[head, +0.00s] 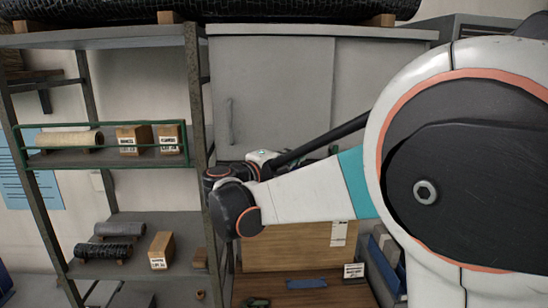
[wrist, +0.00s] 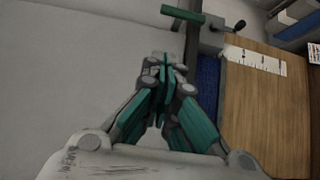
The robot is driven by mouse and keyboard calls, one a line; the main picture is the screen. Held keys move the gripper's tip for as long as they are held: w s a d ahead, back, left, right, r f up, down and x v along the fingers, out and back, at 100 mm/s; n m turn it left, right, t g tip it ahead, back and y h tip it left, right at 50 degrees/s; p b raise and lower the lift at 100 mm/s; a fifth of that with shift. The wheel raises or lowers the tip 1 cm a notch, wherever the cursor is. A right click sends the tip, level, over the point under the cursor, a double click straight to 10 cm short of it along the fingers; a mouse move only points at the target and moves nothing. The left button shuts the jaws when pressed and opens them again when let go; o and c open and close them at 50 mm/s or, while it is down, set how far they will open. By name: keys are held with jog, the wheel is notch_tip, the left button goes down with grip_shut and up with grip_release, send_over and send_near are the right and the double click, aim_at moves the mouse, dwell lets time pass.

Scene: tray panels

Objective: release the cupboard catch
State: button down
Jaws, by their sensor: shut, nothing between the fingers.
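The grey cupboard (head: 280,85) stands behind my arm in the head view, with its doors closed. A vertical handle (head: 229,120) is on its left door. I cannot make out a catch for certain. In the wrist view, a green bar (wrist: 183,14) crosses a grey upright beyond the fingertips, and I cannot tell whether it belongs to the catch. My gripper (wrist: 165,65) is shut and empty, with its fingertips together below the green bar in the picture and apart from it. In the head view my arm covers the cupboard's lower part and most of the gripper.
A metal shelf rack (head: 197,90) with a green rail stands at left, holding boxes (head: 132,139) and rolls. A wooden panel (head: 290,246) stands below the cupboard; a wooden surface with a paper label (wrist: 255,62) is at right in the wrist view. A blue bin (head: 385,262) is at lower right.

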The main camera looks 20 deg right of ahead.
jog(key=x, duration=0.6)
jog(key=shift+s+p, duration=0.1)
jog(key=shift+p, duration=0.2)
jog(key=d, duration=0.4)
jog(key=shift+s+d+f+p, duration=0.1)
jog(key=shift+s+p, duration=0.25)
